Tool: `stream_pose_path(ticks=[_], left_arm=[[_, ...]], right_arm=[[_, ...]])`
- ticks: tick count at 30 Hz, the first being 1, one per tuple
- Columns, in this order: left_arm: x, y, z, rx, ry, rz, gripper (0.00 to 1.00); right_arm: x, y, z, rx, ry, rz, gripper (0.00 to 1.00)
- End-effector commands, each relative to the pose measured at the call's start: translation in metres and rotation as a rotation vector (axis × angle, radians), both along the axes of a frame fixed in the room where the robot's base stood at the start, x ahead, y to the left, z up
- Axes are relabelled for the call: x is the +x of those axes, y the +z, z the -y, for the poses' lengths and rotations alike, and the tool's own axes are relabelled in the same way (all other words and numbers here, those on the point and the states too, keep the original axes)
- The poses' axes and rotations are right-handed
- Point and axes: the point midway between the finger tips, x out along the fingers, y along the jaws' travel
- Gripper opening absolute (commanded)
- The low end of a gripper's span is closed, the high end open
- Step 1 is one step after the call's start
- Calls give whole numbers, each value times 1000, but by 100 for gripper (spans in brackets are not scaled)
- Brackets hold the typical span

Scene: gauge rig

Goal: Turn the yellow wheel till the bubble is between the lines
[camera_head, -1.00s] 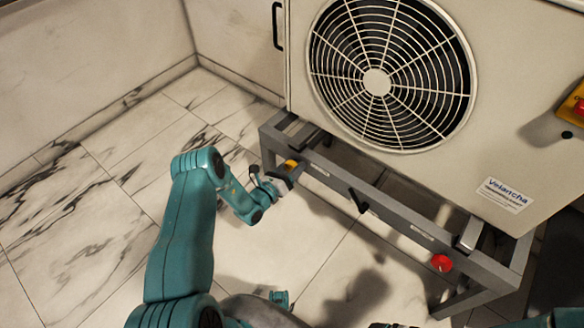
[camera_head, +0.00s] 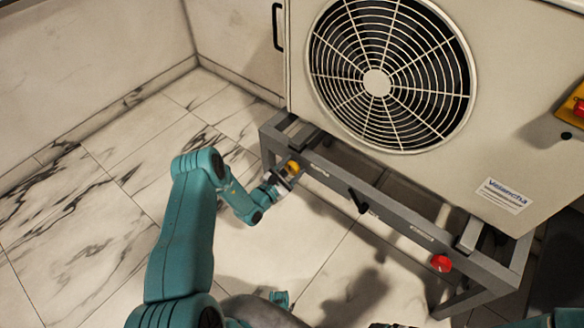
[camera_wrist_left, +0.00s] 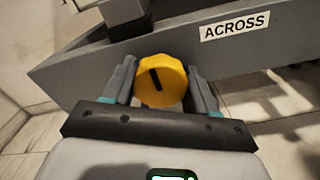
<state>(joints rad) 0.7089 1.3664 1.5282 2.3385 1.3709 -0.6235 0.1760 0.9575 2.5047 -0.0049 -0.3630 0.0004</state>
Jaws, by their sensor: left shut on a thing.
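The yellow wheel (camera_head: 293,167) sits on the front of the grey frame, near its left end. In the left wrist view, the yellow wheel (camera_wrist_left: 160,80) is a scalloped knob with a black mark tilted a little to the left. My left gripper (camera_head: 285,180) is on the wheel, and in the wrist view its two fingers (camera_wrist_left: 160,88) are shut on the wheel's left and right sides. I cannot make out a bubble or its lines in either view. My right gripper is not in view.
A label reading ACROSS (camera_wrist_left: 234,26) is on the frame bar. A red knob (camera_head: 441,263) and a black lever (camera_head: 358,201) are farther right on the frame (camera_head: 400,219). A fan unit (camera_head: 500,120) stands above. The marble floor to the left is clear.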

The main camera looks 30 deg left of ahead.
Motion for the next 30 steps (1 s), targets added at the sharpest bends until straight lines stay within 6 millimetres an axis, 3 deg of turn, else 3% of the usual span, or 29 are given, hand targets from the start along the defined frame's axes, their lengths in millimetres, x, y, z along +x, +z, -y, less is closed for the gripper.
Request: stream_pose_path(ticks=[15, 30], left_arm=[[-2, -3, 0, 436, 0, 28, 27], [-3, -3, 0, 618, -1, 40, 27]], right_arm=[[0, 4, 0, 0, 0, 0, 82], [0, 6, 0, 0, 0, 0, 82]])
